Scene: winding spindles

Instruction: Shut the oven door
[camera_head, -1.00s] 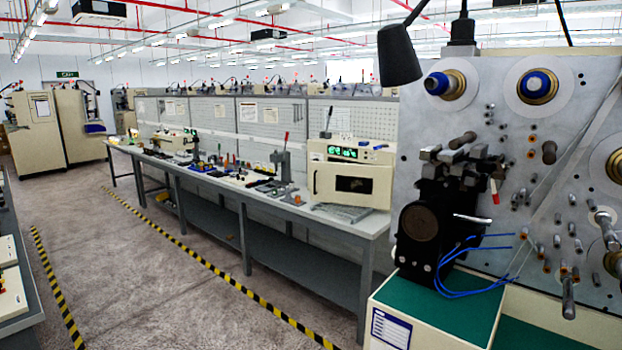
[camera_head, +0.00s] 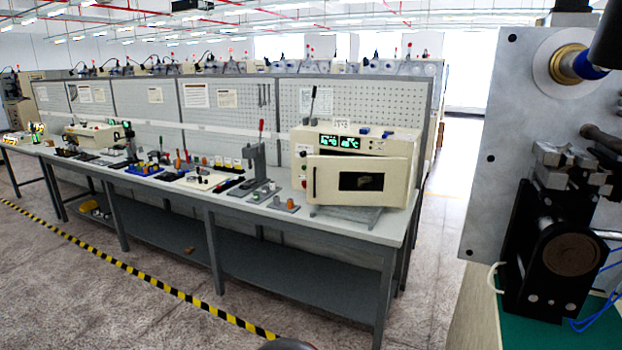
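The oven (camera_head: 299,142) is a cream box with a green lit display, on the right end of the long workbench. Its door (camera_head: 326,194) is a cream panel with a dark window and a vertical handle (camera_head: 314,182) at its left side. The door seems to stand slightly proud of the oven front; from this angle I cannot tell how wide any gap is. My gripper is not in view.
The grey workbench (camera_head: 253,217) carries presses, tools and small parts left of the oven. A large winding machine (camera_head: 495,150) stands close at right. Open floor (camera_head: 150,317) lies before the bench, with a yellow-black stripe (camera_head: 150,282) along it.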

